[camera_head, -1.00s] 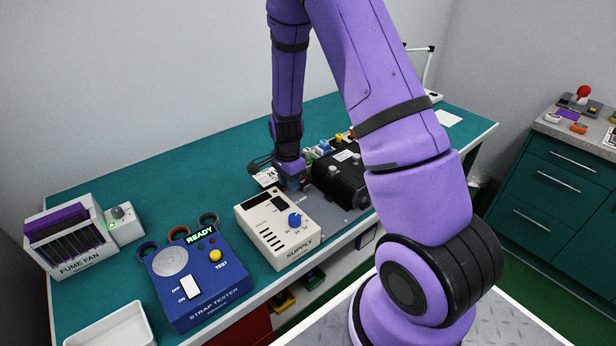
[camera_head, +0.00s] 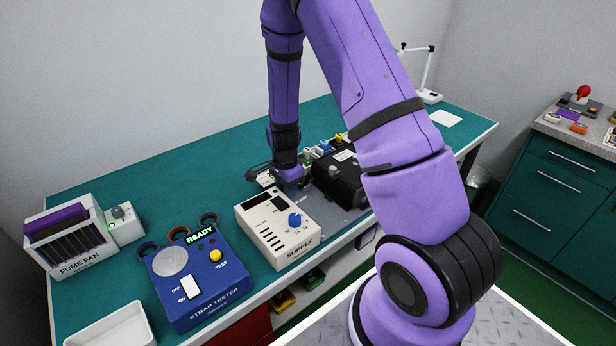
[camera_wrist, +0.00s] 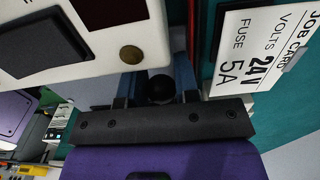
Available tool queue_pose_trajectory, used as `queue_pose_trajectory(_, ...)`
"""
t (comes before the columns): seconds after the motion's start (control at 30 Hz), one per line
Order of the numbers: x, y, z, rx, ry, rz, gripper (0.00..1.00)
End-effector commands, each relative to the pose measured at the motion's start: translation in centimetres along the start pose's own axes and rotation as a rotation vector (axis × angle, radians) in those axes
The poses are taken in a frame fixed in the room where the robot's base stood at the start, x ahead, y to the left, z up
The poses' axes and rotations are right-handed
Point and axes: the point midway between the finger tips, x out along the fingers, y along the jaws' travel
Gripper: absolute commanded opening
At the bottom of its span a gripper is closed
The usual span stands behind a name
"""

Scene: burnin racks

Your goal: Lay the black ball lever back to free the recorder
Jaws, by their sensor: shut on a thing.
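The black ball of the lever (camera_wrist: 160,87) shows in the wrist view, between the fingers of my gripper (camera_wrist: 157,96). The gripper is shut on it. The lever's shaft below the ball is hidden. In the head view my gripper (camera_head: 289,180) is low over the bench, behind the cream supply box (camera_head: 277,229), and its fingers and the ball cannot be made out. A black box (camera_head: 343,178) stands just right of the gripper; I cannot tell whether it is the recorder.
A job card (camera_wrist: 262,45) stands close beside the gripper. A blue strap tester (camera_head: 197,277) reads READY at the front left, with a fume fan rack (camera_head: 70,240) further left. Several small coloured items stand behind the black box. The back left of the green bench (camera_head: 150,185) is clear.

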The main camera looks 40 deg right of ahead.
Motion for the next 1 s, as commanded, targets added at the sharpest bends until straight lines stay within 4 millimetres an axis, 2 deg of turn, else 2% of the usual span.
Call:
queue_pose_trajectory(0.2,0.0,0.1,-0.1,0.001,0.001,0.001,0.08)
queue_pose_trajectory(0.23,0.0,0.1,-0.1,0.002,0.001,0.001,0.31)
queue_pose_trajectory(0.3,0.0,0.1,-0.1,0.001,0.001,0.001,0.45)
queue_pose_trajectory(0.63,-0.3,0.0,-0.1,0.000,0.001,-0.001,0.45)
queue_pose_trajectory(1.0,-2.8,0.0,-0.1,0.000,0.001,-0.001,0.45)
